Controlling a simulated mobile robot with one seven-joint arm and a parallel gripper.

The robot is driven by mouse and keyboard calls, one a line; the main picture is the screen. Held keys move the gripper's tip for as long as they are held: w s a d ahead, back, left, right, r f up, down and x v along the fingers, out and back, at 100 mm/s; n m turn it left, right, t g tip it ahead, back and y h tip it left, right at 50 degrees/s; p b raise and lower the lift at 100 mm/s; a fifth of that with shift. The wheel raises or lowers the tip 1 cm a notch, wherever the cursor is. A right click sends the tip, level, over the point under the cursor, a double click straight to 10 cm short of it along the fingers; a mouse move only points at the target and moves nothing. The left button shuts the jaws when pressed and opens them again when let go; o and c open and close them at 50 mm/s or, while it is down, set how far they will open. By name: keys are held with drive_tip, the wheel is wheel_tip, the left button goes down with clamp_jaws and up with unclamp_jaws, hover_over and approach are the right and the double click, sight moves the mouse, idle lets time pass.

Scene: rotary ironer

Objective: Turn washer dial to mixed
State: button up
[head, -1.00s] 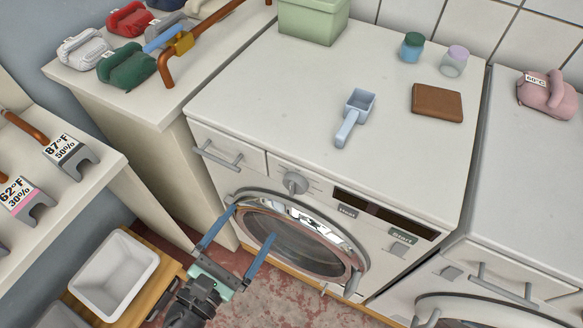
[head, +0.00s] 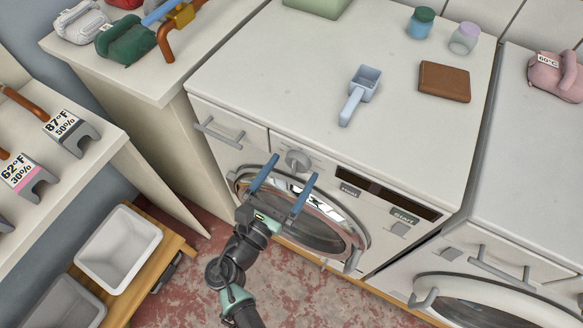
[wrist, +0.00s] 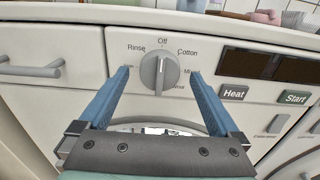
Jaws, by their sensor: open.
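The washer dial (head: 298,160) is a round grey knob on the front panel of the washing machine (head: 265,90). In the wrist view the dial (wrist: 159,73) has an upright ridge lined up with "Off" at the top. "Rinse" is at upper left, "Cotton" at upper right. In the wrist view the fingers (wrist: 160,72) appear either side of the dial; contact cannot be told.
A Heat button (wrist: 234,92), a Start button (wrist: 295,97) and a dark display (wrist: 255,64) are right of the dial. A drawer handle (wrist: 31,70) is at left. The round door (head: 315,220) is below. A scoop (head: 358,95) and brown block (head: 444,82) lie on top.

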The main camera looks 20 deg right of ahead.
drive_tip(key=shift+w+d, duration=0.25)
drive_tip(key=shift+d, duration=0.05)
drive_tip(key=shift+c, duration=0.2)
drive_tip(key=c, duration=1.3)
